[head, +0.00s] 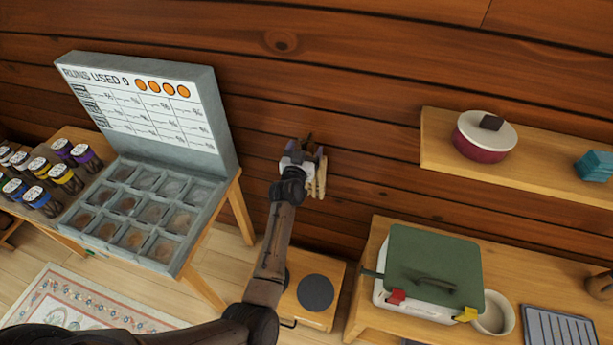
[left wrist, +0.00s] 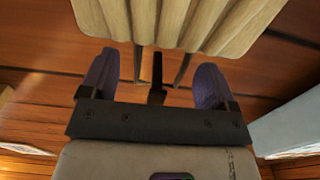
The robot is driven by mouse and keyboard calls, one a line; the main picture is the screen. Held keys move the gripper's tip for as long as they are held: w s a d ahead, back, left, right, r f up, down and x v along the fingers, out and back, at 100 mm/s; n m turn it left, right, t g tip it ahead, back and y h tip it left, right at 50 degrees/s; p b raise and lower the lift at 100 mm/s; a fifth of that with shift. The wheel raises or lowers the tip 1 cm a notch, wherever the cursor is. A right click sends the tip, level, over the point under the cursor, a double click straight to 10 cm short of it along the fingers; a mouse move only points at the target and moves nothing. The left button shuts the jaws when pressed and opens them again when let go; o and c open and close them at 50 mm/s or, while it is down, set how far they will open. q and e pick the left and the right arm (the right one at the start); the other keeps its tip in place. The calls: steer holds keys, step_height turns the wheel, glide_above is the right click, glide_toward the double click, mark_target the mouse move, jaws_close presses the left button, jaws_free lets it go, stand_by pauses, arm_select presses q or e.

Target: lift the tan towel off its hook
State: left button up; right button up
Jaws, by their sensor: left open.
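The tan towel (head: 321,180) hangs against the wooden wall in the middle of the head view, partly hidden behind my left gripper. In the left wrist view the pleated towel (left wrist: 180,25) fills the top centre. My left gripper (head: 307,154) is up at the wall by the top of the towel. In the left wrist view its two purple fingers (left wrist: 155,75) are spread apart, with nothing clearly held. A dark hook-like piece (left wrist: 157,75) shows between them, below the towel's edge in the picture. Contact between fingers and towel cannot be told. My right gripper is not in view.
A wall shelf (head: 440,165) with a red pot (head: 482,143) is to the right. A green-lidded box (head: 433,262) stands on a counter below it. A grey board with a compartment tray (head: 150,205) and several jars are at left. The wall around the towel is clear.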

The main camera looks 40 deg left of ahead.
arm_select(q)
steer(key=shift+x, duration=0.9)
steer(key=shift+s, duration=0.1)
steer(key=shift+c, duration=0.4)
steer(key=c, duration=1.1)
steer(key=shift+c, duration=0.2)
